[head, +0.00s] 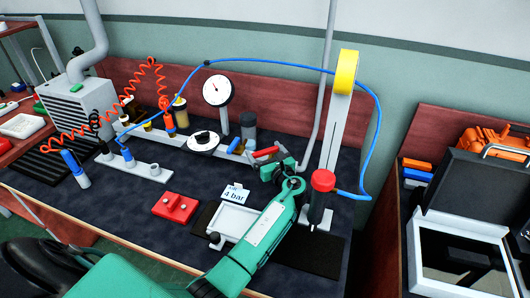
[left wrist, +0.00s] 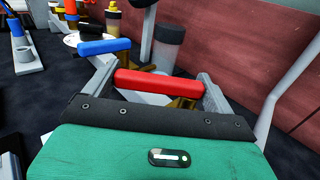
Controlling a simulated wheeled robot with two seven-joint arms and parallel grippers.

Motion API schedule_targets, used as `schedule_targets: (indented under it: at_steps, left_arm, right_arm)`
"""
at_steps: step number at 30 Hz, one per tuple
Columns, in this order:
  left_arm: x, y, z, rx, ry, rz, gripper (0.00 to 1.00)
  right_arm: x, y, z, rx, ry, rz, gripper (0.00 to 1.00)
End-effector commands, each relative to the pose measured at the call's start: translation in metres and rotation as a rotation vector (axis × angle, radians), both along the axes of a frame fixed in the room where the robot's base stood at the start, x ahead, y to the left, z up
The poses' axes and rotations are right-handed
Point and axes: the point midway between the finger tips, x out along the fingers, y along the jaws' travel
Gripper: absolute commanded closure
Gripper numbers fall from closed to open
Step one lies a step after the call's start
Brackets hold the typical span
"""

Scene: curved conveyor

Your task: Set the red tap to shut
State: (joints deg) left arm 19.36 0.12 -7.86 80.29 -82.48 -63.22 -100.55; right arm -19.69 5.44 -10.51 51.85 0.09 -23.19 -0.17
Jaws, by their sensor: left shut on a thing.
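The red tap's handle (head: 266,151) is a red bar at the back of the bench, beside a pipe row. In the left wrist view the red handle (left wrist: 158,85) lies crosswise between my two fingers. My left gripper (head: 277,168) is shut on it, one finger at each end. The gripper hides the tap's body and part of its mount. A blue tap handle (left wrist: 103,46) lies just left of it in the left wrist view, apart from the fingers. My right gripper is not in view.
A dial gauge (head: 217,91) stands behind the taps. A "4 bar" card (head: 235,193) and a red block (head: 175,207) lie in front. A red-capped cylinder (head: 322,182) and a yellow-topped stand (head: 345,75) with a blue hose are close on the right.

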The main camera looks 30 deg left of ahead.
Motion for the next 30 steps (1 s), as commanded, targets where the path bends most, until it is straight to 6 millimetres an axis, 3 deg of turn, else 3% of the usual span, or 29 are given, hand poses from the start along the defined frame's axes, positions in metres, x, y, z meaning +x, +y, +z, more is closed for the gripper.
schedule_targets:
  at_steps: [11, 12, 13, 23, 30]
  left_arm:
    - [0.0, 0.0, -0.001, -0.001, 0.002, 0.004, 0.53]
    - [0.0, 0.0, -0.001, -0.001, 0.002, 0.004, 0.06]
    - [0.0, 0.0, -0.001, -0.001, 0.002, 0.003, 0.0]
    - [0.0, 0.0, 0.006, -0.001, -0.001, 0.003, 0.0]
    - [0.001, 0.0, 0.05, -0.003, -0.005, 0.003, 0.0]
  right_arm:
    - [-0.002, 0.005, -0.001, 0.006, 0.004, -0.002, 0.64]
    - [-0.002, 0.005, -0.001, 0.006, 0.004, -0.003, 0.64]
    - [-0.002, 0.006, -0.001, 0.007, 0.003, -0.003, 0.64]
    - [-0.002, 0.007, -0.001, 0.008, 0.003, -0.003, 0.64]
    - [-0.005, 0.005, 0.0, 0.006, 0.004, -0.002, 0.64]
